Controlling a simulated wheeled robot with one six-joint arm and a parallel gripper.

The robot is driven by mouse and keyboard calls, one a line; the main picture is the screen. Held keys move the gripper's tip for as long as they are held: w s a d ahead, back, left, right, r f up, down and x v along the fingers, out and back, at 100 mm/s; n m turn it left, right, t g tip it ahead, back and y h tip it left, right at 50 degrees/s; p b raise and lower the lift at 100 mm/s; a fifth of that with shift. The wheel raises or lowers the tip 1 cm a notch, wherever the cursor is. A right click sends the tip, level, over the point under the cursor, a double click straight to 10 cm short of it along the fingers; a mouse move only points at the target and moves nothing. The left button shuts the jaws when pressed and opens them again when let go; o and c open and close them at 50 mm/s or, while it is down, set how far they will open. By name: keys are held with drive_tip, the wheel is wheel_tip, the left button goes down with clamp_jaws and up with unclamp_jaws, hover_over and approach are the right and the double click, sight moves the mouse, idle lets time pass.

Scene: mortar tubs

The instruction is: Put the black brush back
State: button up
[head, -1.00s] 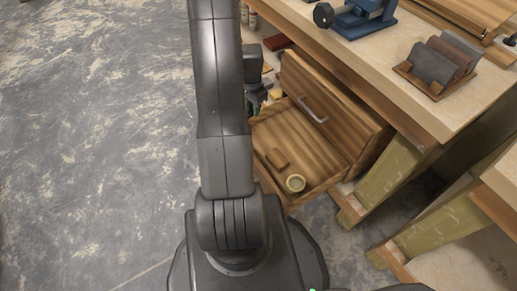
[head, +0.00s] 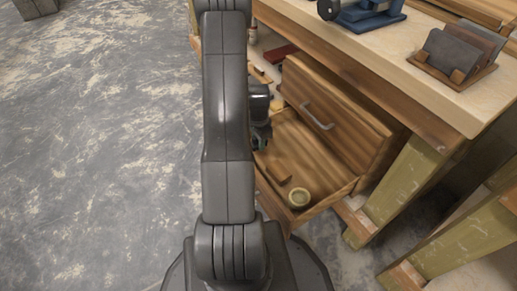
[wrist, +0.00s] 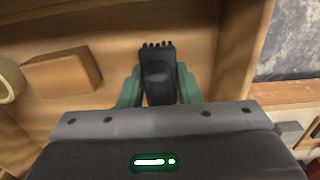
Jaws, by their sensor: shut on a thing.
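The black brush (wrist: 158,72) is between the green fingers of my gripper (wrist: 158,86) in the wrist view, with its short bristles pointing away from the wrist. My gripper is shut on it. The open wooden drawer (head: 322,168) is below the bench top; in the wrist view its bare wood (wrist: 112,30) surrounds the brush. I cannot tell whether the brush touches the drawer floor. In the head view my gripper (head: 260,143) is at the drawer's left side, partly behind my arm, and the brush is hidden.
A wooden block (head: 279,170) and a pale tape roll (head: 299,197) lie in the drawer. The block (wrist: 62,72) is left of the brush in the wrist view. The bench top (head: 420,95) carries a blue vise (head: 365,18) and a sandpaper rack (head: 455,62). Open floor lies left.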

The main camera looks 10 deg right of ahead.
drive_tip(key=shift+f+b, duration=0.45)
drive_tip(key=shift+f, duration=1.05)
drive_tip(key=shift+f, duration=0.1)
drive_tip(key=shift+f, duration=0.15)
drive_tip(key=o, duration=0.9)
drive_tip(key=shift+o, duration=0.2)
wheel_tip(320, 180, up, 13)
drive_tip(key=p, duration=0.4)
drive_tip(key=shift+f+p, duration=0.2)
drive_tip(key=shift+p, duration=0.2)
